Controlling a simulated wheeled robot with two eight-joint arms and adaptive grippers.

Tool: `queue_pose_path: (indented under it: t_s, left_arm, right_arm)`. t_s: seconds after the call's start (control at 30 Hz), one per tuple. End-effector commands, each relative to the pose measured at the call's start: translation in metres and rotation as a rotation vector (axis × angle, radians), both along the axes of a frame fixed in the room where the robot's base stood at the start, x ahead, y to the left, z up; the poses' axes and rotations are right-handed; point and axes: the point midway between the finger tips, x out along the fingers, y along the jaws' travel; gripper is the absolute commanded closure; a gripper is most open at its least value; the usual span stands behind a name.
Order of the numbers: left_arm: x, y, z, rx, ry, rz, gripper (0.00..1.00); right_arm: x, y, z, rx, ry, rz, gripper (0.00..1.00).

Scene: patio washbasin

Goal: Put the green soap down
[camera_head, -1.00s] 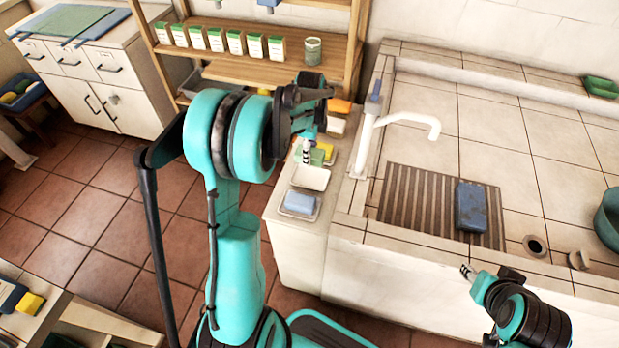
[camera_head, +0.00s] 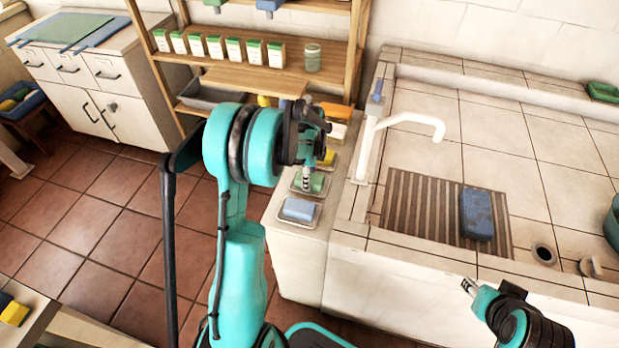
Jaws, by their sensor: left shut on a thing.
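The green soap (camera_head: 317,183) is in the head view at a small white dish (camera_head: 296,189) on the narrow white counter. My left gripper (camera_head: 307,185) comes down on it from above and is shut on it. The gripper hides part of the soap, and I cannot tell whether the soap touches the dish. My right gripper (camera_head: 469,287) is in front of the basin counter, apart from the soap; its finger gap is too small to judge.
A blue soap (camera_head: 299,208) lies in the dish just in front. A yellow soap (camera_head: 327,158) and a white block (camera_head: 337,131) are behind. The faucet (camera_head: 366,150) rises close on the right. A blue block (camera_head: 476,214) lies on the slatted drainer (camera_head: 420,205).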

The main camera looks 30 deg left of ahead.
Motion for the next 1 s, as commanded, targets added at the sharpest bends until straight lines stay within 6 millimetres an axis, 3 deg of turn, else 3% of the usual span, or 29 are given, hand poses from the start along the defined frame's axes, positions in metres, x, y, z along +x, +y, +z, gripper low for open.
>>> queue_pose_path:
  t_s: [0.03,0.07,0.13,0.6,1.0]
  left_arm:
    - [0.000,0.000,-0.003,0.000,0.000,0.000,0.98]
    - [0.000,0.000,-0.003,0.000,0.000,0.000,0.51]
    - [0.000,0.000,-0.002,0.000,0.000,0.000,0.35]
    - [0.000,0.000,0.005,0.000,0.000,0.000,0.35]
    - [0.000,0.000,0.087,0.000,0.000,0.000,0.35]
  right_arm:
    - [0.000,0.000,-0.003,0.000,0.000,0.000,0.60]
    - [0.000,0.000,-0.002,0.000,0.000,0.000,0.60]
    - [0.000,0.000,-0.002,0.000,0.000,0.000,0.60]
    - [0.000,0.000,0.003,0.000,0.000,0.000,0.60]
    - [0.000,0.000,0.035,0.000,0.000,0.000,0.60]
